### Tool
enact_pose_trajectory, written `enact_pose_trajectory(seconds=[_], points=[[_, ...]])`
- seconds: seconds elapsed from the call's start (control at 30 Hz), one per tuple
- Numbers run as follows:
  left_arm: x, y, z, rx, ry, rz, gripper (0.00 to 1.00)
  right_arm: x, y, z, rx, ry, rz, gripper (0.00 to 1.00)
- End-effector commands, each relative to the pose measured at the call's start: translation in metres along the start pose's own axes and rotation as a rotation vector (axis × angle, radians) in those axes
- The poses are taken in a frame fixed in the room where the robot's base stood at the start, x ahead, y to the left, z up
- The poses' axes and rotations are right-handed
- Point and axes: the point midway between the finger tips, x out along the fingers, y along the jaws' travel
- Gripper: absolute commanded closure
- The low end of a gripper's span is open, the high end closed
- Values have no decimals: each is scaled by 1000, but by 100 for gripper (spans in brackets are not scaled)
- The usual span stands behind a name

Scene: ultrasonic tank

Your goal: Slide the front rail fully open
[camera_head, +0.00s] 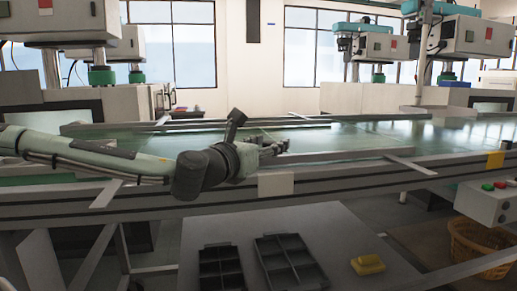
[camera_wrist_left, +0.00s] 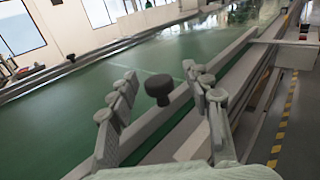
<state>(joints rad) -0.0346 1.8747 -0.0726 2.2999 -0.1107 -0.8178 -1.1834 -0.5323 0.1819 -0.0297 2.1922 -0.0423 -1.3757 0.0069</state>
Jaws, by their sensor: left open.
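The front rail (camera_head: 345,154) is a long grey bar along the near side of the green conveyor belt (camera_head: 345,137). It also shows in the left wrist view (camera_wrist_left: 217,72), running from the lower middle towards the upper right. A dark round knob (camera_wrist_left: 159,88) stands beside the rail in that view, between the spread fingers. My left gripper (camera_head: 284,148) is over the near part of the belt, by the rail. In its wrist view the gripper (camera_wrist_left: 160,76) is open, with no visible finger contact on the knob. My right gripper is out of view.
Below the conveyor, a grey surface (camera_head: 345,230) holds two black divided trays (camera_head: 222,268) (camera_head: 289,262) and a yellow block (camera_head: 368,265). A control box with buttons (camera_head: 490,203) and a wicker basket (camera_head: 480,246) are at right. A far rail (camera_head: 215,125) borders the belt.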

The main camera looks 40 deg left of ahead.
Motion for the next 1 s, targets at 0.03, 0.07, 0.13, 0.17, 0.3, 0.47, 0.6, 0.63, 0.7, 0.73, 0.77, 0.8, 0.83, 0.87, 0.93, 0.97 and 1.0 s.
enact_pose_trajectory(seconds=[0.03, 0.07, 0.13, 0.17, 0.3, 0.47, 0.6, 0.63, 0.7, 0.73, 0.77, 0.8, 0.83, 0.87, 0.93, 0.97, 1.0], points=[[-4, 0, 2, -2, -4, 0, 51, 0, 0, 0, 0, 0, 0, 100], [-7, 0, 2, -2, -4, -1, 51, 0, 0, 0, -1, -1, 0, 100], [-13, -1, 2, -2, -5, -1, 51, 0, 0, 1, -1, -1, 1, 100], [-16, -1, 2, -2, -5, -2, 51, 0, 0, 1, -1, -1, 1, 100], [-33, -2, 2, 4, -4, -5, 51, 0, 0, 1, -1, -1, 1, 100], [-50, -2, 1, 4, -1, -4, 51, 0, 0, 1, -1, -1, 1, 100], [-63, -2, 0, 1, 0, -4, 51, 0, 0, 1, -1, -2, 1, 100], [-64, -1, 0, 1, 0, -3, 51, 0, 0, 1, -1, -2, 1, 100], [-67, -1, 0, 1, 1, -3, 51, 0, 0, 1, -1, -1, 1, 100], [-67, -1, -1, 0, 1, -3, 51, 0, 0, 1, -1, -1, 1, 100], [-68, -1, -1, 0, 1, -3, 51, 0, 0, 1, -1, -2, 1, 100], [-68, -1, -1, -1, 1, -3, 51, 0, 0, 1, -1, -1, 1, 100], [-68, -1, -1, -1, 1, -3, 51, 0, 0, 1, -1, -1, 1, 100], [-68, -1, -1, -1, 2, -3, 51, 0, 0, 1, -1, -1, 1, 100], [-68, -1, -1, -1, 2, -3, 51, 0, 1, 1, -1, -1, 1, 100], [-68, -1, -1, -1, 2, -3, 51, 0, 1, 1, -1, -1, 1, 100], [-68, -1, -1, -1, 2, -3, 51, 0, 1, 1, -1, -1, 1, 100]])
